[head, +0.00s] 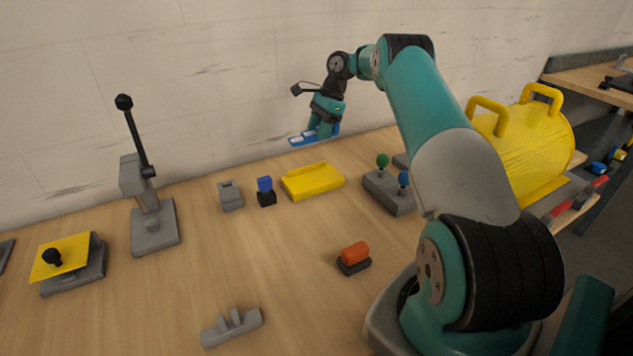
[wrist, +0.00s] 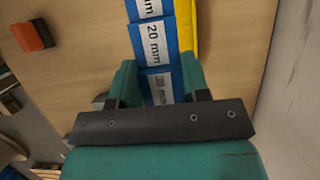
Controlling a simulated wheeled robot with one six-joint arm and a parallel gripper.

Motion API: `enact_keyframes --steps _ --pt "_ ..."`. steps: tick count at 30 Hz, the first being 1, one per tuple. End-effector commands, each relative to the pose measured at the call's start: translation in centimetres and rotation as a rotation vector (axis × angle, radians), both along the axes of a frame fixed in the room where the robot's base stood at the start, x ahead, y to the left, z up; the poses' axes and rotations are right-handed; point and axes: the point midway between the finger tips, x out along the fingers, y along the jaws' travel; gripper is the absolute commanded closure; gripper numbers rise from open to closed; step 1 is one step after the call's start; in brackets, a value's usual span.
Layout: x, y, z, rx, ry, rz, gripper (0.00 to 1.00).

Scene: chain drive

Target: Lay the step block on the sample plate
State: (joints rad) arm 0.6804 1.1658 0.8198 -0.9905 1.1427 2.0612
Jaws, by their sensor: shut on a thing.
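The step block is blue with white labels. In the head view the step block (head: 302,139) is in the air, and in the wrist view the step block (wrist: 151,52) shows stepped faces marked "20 mm" and "30 mm". My gripper (head: 322,129) is shut on it; in the wrist view the fingers (wrist: 158,78) grip its two sides. A yellow slab with a raised back edge (head: 313,181) lies on the table below. A yellow plate with a black knob (head: 62,256) sits tilted on a grey base at the far left. I cannot tell which is the sample plate.
A grey lever press (head: 149,212) stands left of centre. Small grey and blue-topped pieces (head: 265,191), a two-knob box (head: 390,190), an orange-topped block (head: 353,258) and a grey pronged piece (head: 231,327) stand apart. A yellow drum (head: 530,150) is at right. The table's middle is clear.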

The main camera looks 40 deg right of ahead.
Motion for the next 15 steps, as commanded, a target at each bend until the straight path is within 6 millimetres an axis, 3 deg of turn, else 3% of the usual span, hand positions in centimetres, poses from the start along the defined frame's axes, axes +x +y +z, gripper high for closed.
enact_keyframes --steps 1,6,15 --pt "0.1 0.1 -2.4 0.000 -0.001 0.001 0.91" --pt "0.1 0.2 -6.4 0.001 0.000 0.001 0.91" --pt "0.1 0.1 -9.3 0.000 -0.002 0.001 0.91"
